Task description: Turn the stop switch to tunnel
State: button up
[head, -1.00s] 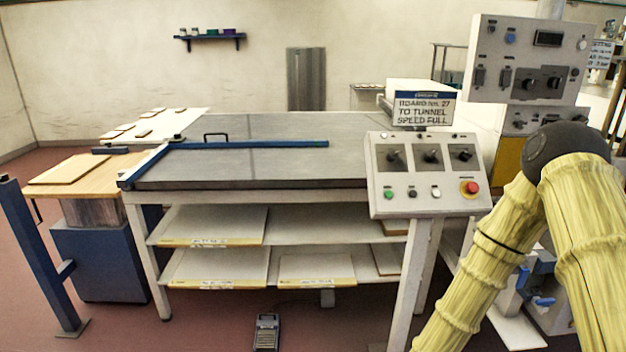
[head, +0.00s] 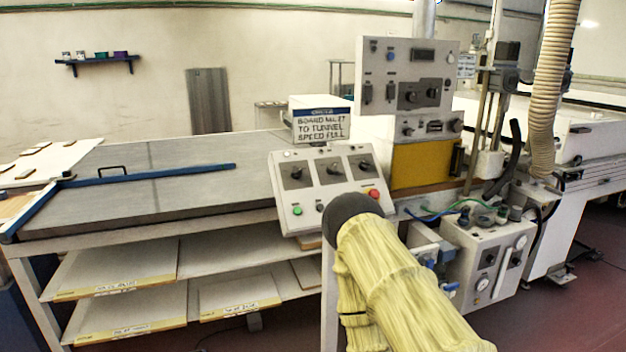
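A sloped white control panel (head: 309,214) stands on a post in the middle of the head view. Its top row has three black rotary switches: left (head: 295,174), middle (head: 333,170) and right (head: 365,167). I cannot read their labels or settings. Below them are a green button (head: 297,211), a dark one and a red mushroom button (head: 374,194). A sign (head: 321,126) above reads "BOARD No. 27 TO TUNNEL SPEED FULL". My yellow-sleeved arm covers the panel's lower right corner.
A taller grey control cabinet (head: 408,62) with more knobs stands behind the panel. A grey-topped table (head: 170,185) with a blue bar (head: 150,174) and shelves of boards lies left. A pneumatic unit (head: 488,262) with gauges stands right.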

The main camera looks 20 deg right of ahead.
aim_at(364, 166)
jog(key=u, duration=0.8)
jog(key=i, duration=1.7)
jog(key=z, duration=1.05)
